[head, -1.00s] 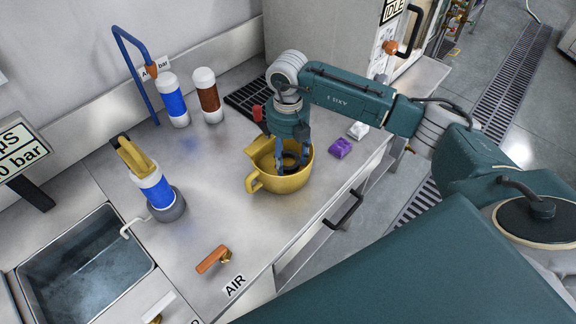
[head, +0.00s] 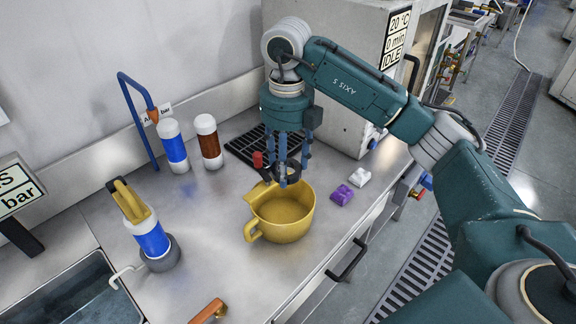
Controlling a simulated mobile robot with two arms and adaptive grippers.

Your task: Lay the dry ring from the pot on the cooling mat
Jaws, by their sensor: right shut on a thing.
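My right gripper (head: 290,176) points down and is shut on a dark ring (head: 293,168). It holds the ring above the back part of the yellow pot (head: 285,228). The pot has a handle at its front left and a spout at its back left; no other ring shows inside it. The black slatted cooling mat (head: 239,149) lies behind the pot, partly hidden by the gripper and ring. My left gripper is not in view.
A small red object (head: 257,160) stands by the mat's front edge. Blue (head: 173,148) and brown (head: 209,146) bottles stand left of the mat. Purple (head: 342,195) and white (head: 360,178) blocks lie right of the pot. A grey oven cabinet (head: 345,125) stands behind.

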